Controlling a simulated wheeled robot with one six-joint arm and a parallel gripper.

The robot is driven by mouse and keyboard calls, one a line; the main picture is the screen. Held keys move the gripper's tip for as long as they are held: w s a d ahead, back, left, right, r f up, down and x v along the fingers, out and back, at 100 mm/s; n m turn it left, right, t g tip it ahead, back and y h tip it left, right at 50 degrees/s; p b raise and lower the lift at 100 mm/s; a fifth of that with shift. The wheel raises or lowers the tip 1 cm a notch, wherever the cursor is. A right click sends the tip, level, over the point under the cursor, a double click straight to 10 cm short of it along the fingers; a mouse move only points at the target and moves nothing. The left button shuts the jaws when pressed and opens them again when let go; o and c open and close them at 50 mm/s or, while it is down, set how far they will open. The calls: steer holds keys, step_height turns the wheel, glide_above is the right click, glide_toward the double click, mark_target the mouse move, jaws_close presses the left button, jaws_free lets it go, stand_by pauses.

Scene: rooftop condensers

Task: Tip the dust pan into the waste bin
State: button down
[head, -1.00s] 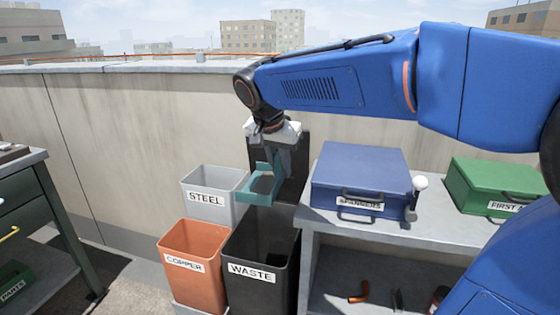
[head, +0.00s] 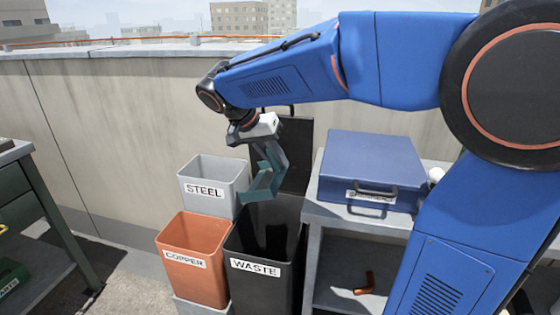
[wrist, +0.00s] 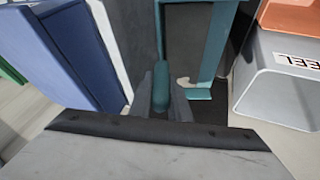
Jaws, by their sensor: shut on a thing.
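The teal dust pan (head: 263,186) hangs over the back of the open waste bin (head: 262,255), near its left rim. It is tilted steeply. My gripper (head: 266,148) is shut on its handle; the handle also shows between the fingers in the wrist view (wrist: 160,90). In the wrist view the pan (wrist: 216,42) lies beyond the fingers, with a small pale piece (wrist: 184,82) at its near edge. The waste bin is black, with a white WASTE label. Its dark inside shows no clear contents.
The grey steel bin (head: 207,188) and orange copper bin (head: 193,245) stand close on the left. A dark upright panel (head: 298,155) rises behind the waste bin. A blue case (head: 372,165) sits on the grey shelf unit (head: 325,210) to the right. The parapet wall runs behind.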

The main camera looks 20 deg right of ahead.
mark_target(262, 180)
steer(key=shift+w+a+n+g+h, duration=0.35)
steer(key=shift+a+g+h, duration=0.15)
steer(key=shift+g+h, duration=0.3)
steer(key=a+g+h, duration=0.1)
steer(key=h, duration=0.1)
steer(key=w+n+h, duration=0.1)
steer(key=a+g+h, duration=0.1)
steer(key=h, duration=0.1)
steer(key=shift+w+a+f+n+g+h, duration=0.25)
steer(key=shift+w+a+g+h, duration=0.05)
steer(key=shift+w, duration=0.1)
stand_by(1.2)
